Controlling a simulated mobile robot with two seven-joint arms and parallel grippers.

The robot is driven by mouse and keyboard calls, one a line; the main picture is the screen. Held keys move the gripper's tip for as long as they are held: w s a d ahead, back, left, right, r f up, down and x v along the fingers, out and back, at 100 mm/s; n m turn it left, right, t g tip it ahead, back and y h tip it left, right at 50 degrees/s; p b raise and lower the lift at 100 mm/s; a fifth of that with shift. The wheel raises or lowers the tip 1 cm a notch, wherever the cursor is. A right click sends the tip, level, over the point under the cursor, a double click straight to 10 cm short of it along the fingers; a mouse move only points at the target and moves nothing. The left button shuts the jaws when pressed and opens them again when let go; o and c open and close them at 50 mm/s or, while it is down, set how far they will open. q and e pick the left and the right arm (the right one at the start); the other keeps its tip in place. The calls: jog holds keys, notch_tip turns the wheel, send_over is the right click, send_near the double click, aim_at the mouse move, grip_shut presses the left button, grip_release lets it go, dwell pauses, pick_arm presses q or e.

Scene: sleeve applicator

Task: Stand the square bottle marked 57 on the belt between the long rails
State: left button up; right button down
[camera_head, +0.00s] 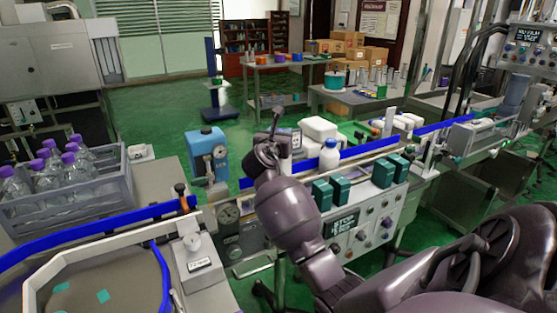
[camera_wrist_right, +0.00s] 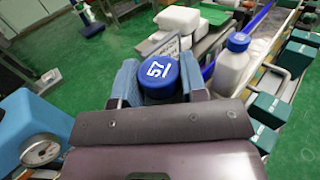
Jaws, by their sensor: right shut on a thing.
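My right gripper (camera_wrist_right: 157,82) is shut on the bottle marked 57 (camera_wrist_right: 159,76). Its round blue cap with a white 57 faces the right wrist camera between the two fingers. The bottle's body is hidden below the cap and fingers, so I cannot tell if its base touches anything. In the head view my right gripper (camera_head: 268,144) is at the near-left end of the belt's right stretch and hides most of the bottle. The long blue rail (camera_head: 366,148) runs along the far side of the belt, to the right of my gripper. My left gripper is not in view.
Another white bottle with a blue cap (camera_head: 329,156) stands on the belt just right of my gripper; it also shows in the wrist view (camera_wrist_right: 233,64). Green blocks (camera_head: 322,194) line the near side. A blue machine with a dial (camera_head: 207,152) stands left.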

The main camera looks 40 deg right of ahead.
jog(key=shift+f, duration=0.75)
notch_tip(320, 180, down, 5)
jog(key=shift+b, duration=0.95)
jog(key=shift+f, duration=0.25)
jog(key=shift+r, duration=0.1)
jog(key=c, duration=0.9)
grip_release()
jog(key=shift+o, duration=1.2)
